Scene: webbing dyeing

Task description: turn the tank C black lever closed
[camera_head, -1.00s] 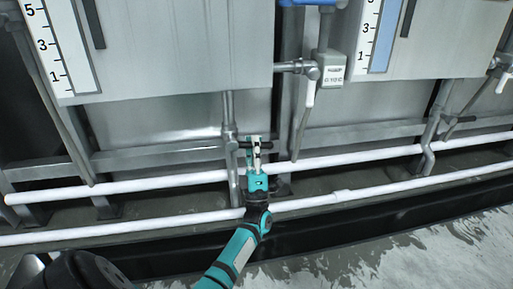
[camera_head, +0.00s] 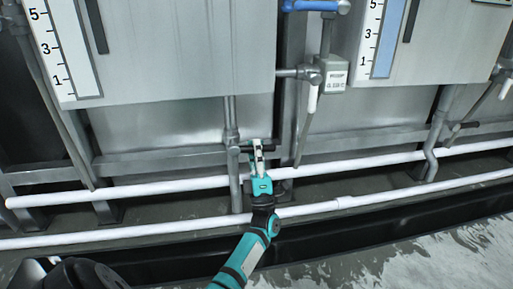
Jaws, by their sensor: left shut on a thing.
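The black lever (camera_head: 271,148) sits on a vertical grey drain pipe (camera_head: 231,120) below the left tank, in the middle of the view. It points sideways to the right of the pipe, and its middle is hidden by the gripper. My left gripper (camera_head: 257,148) reaches up from below and is shut on the lever just right of the pipe. My right gripper does not show. No letter naming the tank is visible in this view.
Two white horizontal pipes (camera_head: 150,188) run below the tanks, behind my left arm. A valve with a white handle (camera_head: 312,98) and a grey box (camera_head: 335,74) stand to the upper right. Another black lever (camera_head: 466,125) is at the far right. Wet floor (camera_head: 420,255) lies in front.

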